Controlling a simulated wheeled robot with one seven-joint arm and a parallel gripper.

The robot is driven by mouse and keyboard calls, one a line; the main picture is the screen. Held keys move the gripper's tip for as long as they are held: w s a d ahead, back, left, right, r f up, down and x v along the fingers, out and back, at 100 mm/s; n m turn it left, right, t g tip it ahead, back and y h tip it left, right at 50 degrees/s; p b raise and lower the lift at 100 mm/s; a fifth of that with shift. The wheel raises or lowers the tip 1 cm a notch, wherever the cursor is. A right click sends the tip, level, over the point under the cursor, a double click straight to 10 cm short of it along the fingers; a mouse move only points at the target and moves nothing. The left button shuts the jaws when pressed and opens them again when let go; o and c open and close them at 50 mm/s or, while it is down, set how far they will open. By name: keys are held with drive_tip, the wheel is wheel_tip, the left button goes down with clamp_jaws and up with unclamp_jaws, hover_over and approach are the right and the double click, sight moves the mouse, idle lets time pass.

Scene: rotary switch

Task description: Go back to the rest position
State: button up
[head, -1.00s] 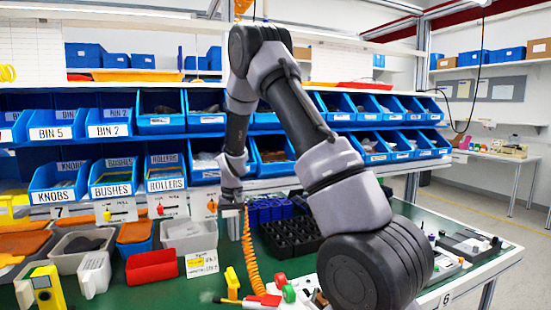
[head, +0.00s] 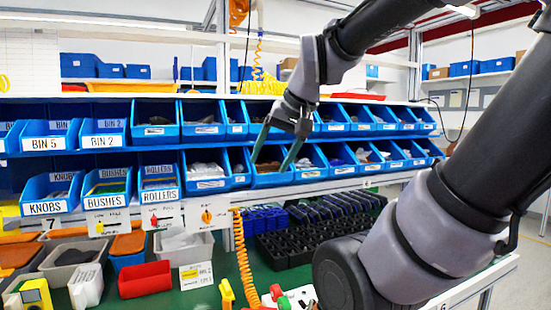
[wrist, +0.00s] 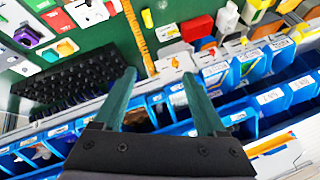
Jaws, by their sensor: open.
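My gripper (head: 276,162) is open and empty in the head view. It hangs in front of the blue bin rack, with its two green fingers spread and pointing down. In the wrist view my gripper (wrist: 160,73) shows its fingers wide apart with nothing between them. Three rotary switches stand on white plates along the shelf's front edge: one with a yellow knob (head: 98,226), one with a red knob (head: 154,220) and one with an orange knob (head: 207,216). They lie to the left of the gripper and below it, apart from it.
Blue bins (head: 205,170) fill two rack rows close behind the gripper. An orange coiled hose (head: 244,265) hangs left of my arm. A black tray (head: 285,248), a red bin (head: 145,279) and small parts crowd the green bench. Open air lies above the bench front.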

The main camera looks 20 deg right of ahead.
drive_tip(key=shift+s+t, duration=0.3)
drive_tip(key=shift+s, duration=0.6)
idle(0.7)
